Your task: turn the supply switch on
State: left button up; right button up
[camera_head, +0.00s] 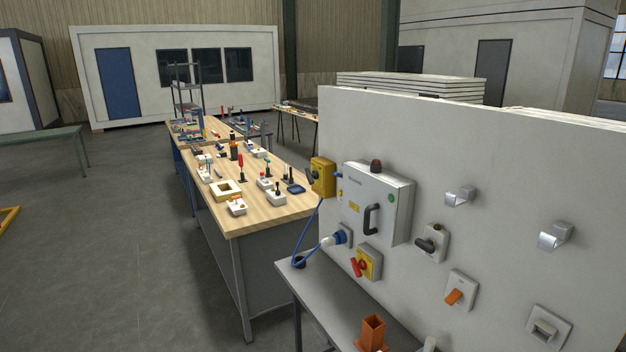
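A pale upright panel on the right carries several switches, and I cannot read which is labelled supply. A yellow plate with a red rotary handle (363,266) sits below a grey cabinet (399,222) with a black handle (371,218) and a dark red lamp on top. A grey switch box with a black lever (431,244) is right of the cabinet. Lower right are a white plate with an orange toggle (454,297) and a white plate with a pale rocker (545,329). Neither of my grippers shows in the head view.
A blue socket with a white plug (337,238) and blue cable sits left of the red handle. A yellow box (322,177) is at the panel's left edge. Two metal hooks (459,196) project. A grey bench (318,290) stands below; open floor lies left.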

aim_at(314, 175)
jog(key=i+z, duration=0.1)
jog(key=z, duration=0.4)
jog(key=i+j+z, duration=0.4)
jog(key=j, duration=0.25)
jog(key=j+z, duration=0.15)
jog(key=j, duration=0.2)
jog(key=i+j+z, duration=0.2)
jog(key=j, duration=0.15)
jog(key=i+j, duration=0.15)
jog(key=j, duration=0.25)
jog(key=i+j, duration=0.1)
jog(key=j, duration=0.35)
jog(key=i+j+z, duration=0.1)
jog(key=j, duration=0.3)
jog(key=i+j, duration=0.15)
jog(key=j, duration=0.3)
jog(key=i+j, duration=0.1)
jog(key=j, duration=0.3)
jog(key=i+j, duration=0.15)
jog(key=j, duration=0.3)
jog(key=i+j+z, duration=0.1)
jog(key=j, duration=0.3)
jog(key=i+j, duration=0.1)
jog(key=j, duration=0.35)
